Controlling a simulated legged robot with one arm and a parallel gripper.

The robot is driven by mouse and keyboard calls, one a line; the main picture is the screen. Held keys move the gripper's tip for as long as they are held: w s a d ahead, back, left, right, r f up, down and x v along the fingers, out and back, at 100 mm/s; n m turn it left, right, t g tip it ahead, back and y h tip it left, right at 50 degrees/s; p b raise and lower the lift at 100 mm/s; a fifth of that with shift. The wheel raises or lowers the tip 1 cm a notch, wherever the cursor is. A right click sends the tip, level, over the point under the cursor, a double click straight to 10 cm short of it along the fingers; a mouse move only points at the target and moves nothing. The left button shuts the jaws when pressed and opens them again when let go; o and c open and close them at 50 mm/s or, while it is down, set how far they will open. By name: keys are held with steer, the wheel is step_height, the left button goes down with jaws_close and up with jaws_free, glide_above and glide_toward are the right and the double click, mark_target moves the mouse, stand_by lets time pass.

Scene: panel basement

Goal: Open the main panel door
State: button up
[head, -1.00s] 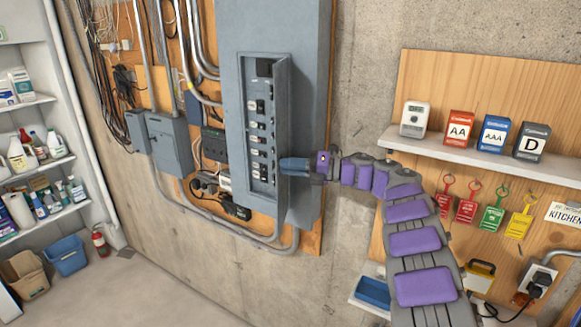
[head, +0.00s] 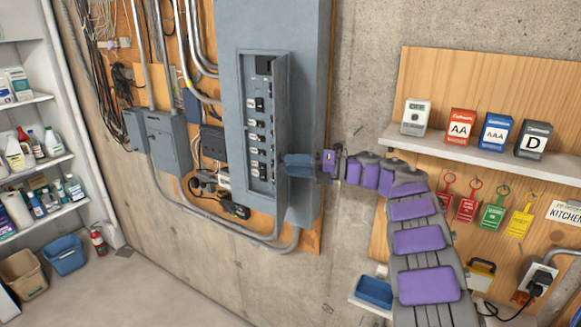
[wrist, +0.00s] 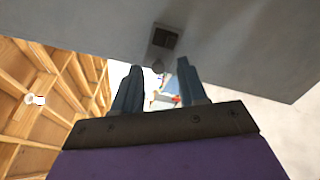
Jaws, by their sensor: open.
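The grey main electrical panel (head: 229,110) is on the wall in the middle of the head view. Its narrow door (head: 281,110) stands open on the right side, swung out from the panel face. Black breakers (head: 257,137) show in the opening. My gripper (head: 290,161) is at the right of the door, near its lower half. In the wrist view, the blue fingers of my gripper (wrist: 158,88) are apart with nothing held between them. A grey metal surface with a dark latch (wrist: 165,38) is just beyond the fingertips. I cannot tell whether the fingers touch the door.
A shelf (head: 460,150) with battery boxes is on the right, above hanging coloured tags. Smaller grey boxes (head: 168,142) and conduits are left of the panel. White shelves (head: 35,165) with bottles stand at the far left. The floor (head: 130,295) in front is clear.

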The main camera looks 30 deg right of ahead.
steer(key=b+v, duration=0.1)
steer(key=v, duration=1.5)
steer(key=shift+w+b, duration=0.15)
steer(key=shift+b, duration=0.2)
steer(key=shift+d+f, duration=0.1)
steer(key=shift+d, duration=0.05)
